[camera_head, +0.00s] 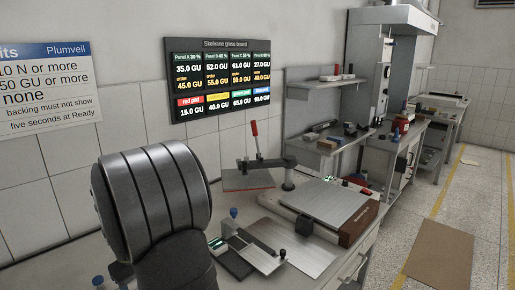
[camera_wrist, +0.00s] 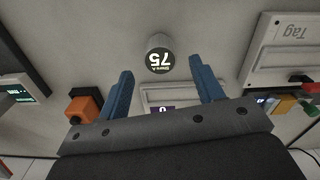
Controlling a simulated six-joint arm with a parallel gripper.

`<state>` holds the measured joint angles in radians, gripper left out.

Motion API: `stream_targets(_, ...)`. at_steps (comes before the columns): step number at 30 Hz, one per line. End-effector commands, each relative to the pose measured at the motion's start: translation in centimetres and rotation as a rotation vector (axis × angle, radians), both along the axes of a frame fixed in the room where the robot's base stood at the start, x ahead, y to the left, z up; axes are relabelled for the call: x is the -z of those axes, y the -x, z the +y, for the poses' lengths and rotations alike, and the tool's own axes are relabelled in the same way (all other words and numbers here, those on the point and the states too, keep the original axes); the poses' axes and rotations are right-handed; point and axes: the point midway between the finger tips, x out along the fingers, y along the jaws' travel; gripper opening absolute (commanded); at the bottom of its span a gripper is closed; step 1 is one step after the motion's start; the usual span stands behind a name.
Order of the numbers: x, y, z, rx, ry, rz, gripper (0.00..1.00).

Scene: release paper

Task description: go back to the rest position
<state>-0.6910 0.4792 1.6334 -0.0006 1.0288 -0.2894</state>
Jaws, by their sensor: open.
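My gripper (camera_wrist: 165,70) is open in the camera_wrist view, with its two blue fingers spread wide and nothing between them. A short grey cylinder with a dark face marked 75 (camera_wrist: 159,58) stands on the pale surface just beyond the fingertips, apart from them. In the camera_head view a large dark ribbed part of my arm fills the lower left, and my gripper cannot be made out there.
The camera_wrist view shows an orange block (camera_wrist: 85,106) at left and a white tray marked Tag (camera_wrist: 285,42) at right. In the camera_head view, a red-handled lever (camera_head: 254,135) and a brown-sided metal plate unit (camera_head: 330,205) stand on the bench. Floor at right is largely open.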

Motion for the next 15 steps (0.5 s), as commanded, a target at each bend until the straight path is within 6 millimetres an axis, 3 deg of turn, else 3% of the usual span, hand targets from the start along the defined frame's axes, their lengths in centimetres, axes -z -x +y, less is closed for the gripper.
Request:
stream_targets(11, 7.9, 0.1, -0.1, 0.0, 0.004, 0.004, 0.61)
stream_targets(12, 7.8, 0.0, 0.0, 0.0, -0.001, -0.002, 0.61)
stream_targets(15, 5.2, -0.1, 0.1, 0.0, -0.005, -0.006, 0.61)
